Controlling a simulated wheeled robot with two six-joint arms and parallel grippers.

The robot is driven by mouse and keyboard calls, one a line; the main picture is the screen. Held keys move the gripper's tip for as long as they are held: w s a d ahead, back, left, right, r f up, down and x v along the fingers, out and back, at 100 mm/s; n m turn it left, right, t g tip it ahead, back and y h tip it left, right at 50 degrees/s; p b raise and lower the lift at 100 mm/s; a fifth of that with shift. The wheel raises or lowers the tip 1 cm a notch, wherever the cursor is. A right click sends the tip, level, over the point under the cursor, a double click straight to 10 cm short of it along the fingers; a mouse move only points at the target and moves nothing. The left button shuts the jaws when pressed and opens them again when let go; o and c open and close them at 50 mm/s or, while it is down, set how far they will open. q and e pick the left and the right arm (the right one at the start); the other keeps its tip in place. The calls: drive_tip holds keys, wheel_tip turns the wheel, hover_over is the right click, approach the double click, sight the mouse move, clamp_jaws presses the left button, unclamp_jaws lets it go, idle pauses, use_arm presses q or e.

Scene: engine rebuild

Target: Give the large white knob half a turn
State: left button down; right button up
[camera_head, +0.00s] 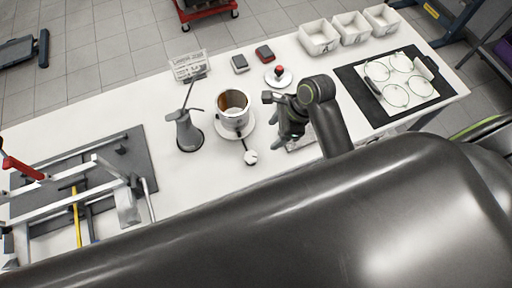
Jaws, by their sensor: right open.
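A white knob (250,157) sits low on the white table at the end of a short dark rod. The rod runs down from a metal cylinder (233,108) that stands on a round white base (246,131). My right gripper (282,141) is open and empty, pointing down just to the right of the knob and apart from it. My dark arm hides part of the table below and right of it. My left gripper is not in view.
A grey oil can (187,133) stands left of the cylinder. A black mat with rings (365,104) is at right, white bins (319,37) behind. A metal frame (84,194) fills the left.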

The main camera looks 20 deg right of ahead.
sight(252, 156)
drive_tip(key=p+x, duration=0.1)
drive_tip(key=x, duration=1.5)
drive_tip(key=shift+f, duration=0.2)
drive_tip(key=c, duration=1)
drive_tip(key=shift+n, duration=0.4)
